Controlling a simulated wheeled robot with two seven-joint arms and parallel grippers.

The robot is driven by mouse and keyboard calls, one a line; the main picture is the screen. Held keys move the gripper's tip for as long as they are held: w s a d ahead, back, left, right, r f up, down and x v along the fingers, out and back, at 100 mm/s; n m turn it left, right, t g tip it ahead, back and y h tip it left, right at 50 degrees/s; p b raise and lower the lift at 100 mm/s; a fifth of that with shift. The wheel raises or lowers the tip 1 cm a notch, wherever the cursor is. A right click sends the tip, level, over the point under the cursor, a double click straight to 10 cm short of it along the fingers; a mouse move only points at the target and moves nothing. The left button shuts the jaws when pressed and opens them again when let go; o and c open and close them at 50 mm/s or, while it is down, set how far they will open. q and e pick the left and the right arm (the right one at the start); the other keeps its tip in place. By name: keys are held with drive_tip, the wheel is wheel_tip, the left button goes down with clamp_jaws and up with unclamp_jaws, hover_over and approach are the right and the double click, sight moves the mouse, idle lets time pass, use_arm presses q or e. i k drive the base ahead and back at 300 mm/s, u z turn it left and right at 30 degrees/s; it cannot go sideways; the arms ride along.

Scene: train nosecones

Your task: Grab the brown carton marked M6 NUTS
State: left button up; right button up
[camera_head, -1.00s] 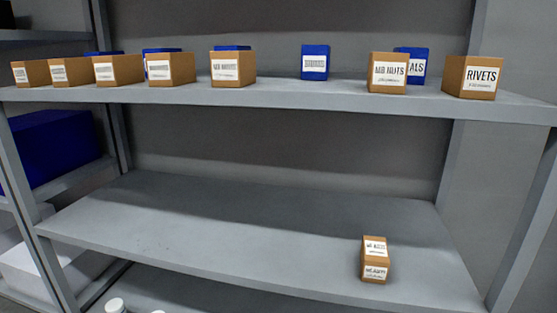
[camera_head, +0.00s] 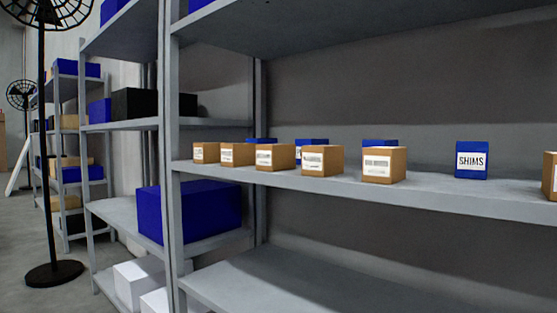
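Several brown cartons with white labels stand in a row on the middle shelf (camera_head: 440,202). Neither of my grippers is in view.
A blue box marked SHIMS (camera_head: 472,147) stands on the same shelf, with other blue boxes behind the cartons. A large blue bin (camera_head: 190,214) is on the rack to the left. A black fan stand (camera_head: 42,180) stands on the floor at left.

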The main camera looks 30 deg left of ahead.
sight(276, 158)
drive_tip(key=u, duration=0.3)
drive_tip(key=k, duration=0.35)
drive_tip(key=u, duration=0.85)
drive_tip(key=k, duration=0.85)
drive_tip(key=u, duration=1.35)
drive_tip(key=i, duration=2.25)
drive_tip(key=z, duration=0.9)
drive_tip(key=i, duration=1.35)
drive_tip(key=z, duration=1.25)
